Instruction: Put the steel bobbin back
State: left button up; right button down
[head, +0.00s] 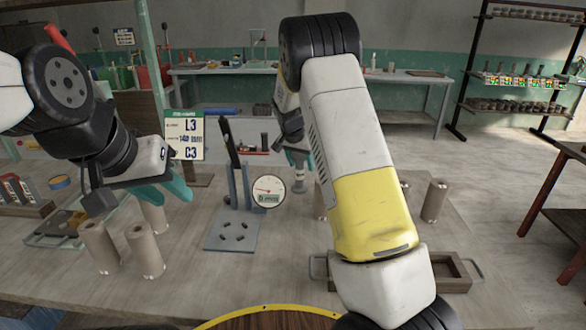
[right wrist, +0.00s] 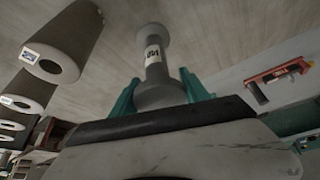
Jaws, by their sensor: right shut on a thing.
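The steel bobbin (right wrist: 153,62) is grey, with a flared end and a white label on its narrow middle. My right gripper (right wrist: 158,97) is shut on its near end, with a teal finger on each side. In the head view the bobbin (head: 300,184) hangs below my right gripper (head: 297,160), just right of the dial gauge; my right arm hides part of this area. I cannot tell whether its lower end touches the table. My left gripper (head: 166,191) is at the left, its teal fingers apart, above and behind tan cylinders. Nothing shows between them.
Tan cylinders stand at the left (head: 145,251) and right (head: 435,201). A grey stand (head: 232,236) with a dial gauge (head: 268,191) is in the middle. A sign (head: 184,135) stands behind. A wooden tray (head: 455,284) sits front right, partly hidden by my arm. Table between is clear.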

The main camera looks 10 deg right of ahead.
aim_at(301, 171)
jog(key=shift+f, duration=1.75)
jog(key=shift+f, duration=0.1)
jog(key=c, duration=0.6)
grip_release()
jog(key=shift+o, duration=0.2)
jog(key=v, duration=1.2)
jog(key=s+r+n+y, duration=0.1)
jog(key=s+r+n, duration=0.1)
jog(key=s, duration=1)
jog(key=s+d+r+n+t+y, duration=0.1)
jog(key=s+r, duration=0.4)
jog(key=s, duration=0.7)
jog(key=s+r+n+t+y, duration=0.1)
jog(key=s+r+n, duration=0.3)
jog(key=s, duration=0.8)
jog(key=shift+s+d+r+y, duration=0.2)
jog(key=shift+s+y, duration=0.2)
jog(key=shift+y, duration=0.5)
